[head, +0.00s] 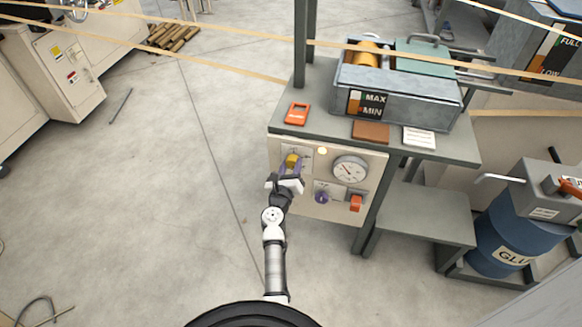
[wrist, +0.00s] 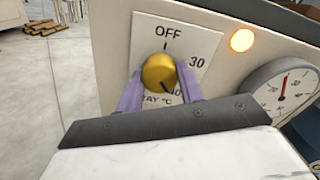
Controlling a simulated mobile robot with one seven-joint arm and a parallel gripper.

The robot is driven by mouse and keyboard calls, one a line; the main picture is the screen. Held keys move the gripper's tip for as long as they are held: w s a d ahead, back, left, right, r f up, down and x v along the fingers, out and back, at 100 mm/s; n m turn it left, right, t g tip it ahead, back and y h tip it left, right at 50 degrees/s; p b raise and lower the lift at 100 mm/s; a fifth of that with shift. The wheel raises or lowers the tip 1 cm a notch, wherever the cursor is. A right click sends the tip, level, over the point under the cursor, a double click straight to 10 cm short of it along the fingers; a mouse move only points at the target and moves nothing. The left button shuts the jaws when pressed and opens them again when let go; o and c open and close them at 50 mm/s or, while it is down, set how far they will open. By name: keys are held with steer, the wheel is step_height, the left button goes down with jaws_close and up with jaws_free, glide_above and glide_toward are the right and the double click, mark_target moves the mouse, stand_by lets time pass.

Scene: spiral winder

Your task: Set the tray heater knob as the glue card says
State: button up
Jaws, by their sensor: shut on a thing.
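The tray heater knob (head: 292,160) is a yellow round knob on the cream front panel of the winder stand. In the wrist view the knob (wrist: 157,70) sits on a white dial plate (wrist: 205,42) marked OFF, 30 and a partly covered 40, with "TRAY °C" below. A white card (head: 419,137) with printed lines, too small to read, lies on the stand's top.
A lit amber lamp (wrist: 242,40) and a round gauge (head: 349,170) are right of the knob. Below are a purple knob (head: 322,197) and an orange switch (head: 356,203). A glue tray (head: 405,103) stands above, a blue glue drum (head: 508,235) at right. The left floor is mostly clear.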

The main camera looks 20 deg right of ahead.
stand_by(0.4)
steer(key=o, duration=1)
steer(key=shift+s+a, duration=0.1)
steer(key=shift+s, duration=0.05)
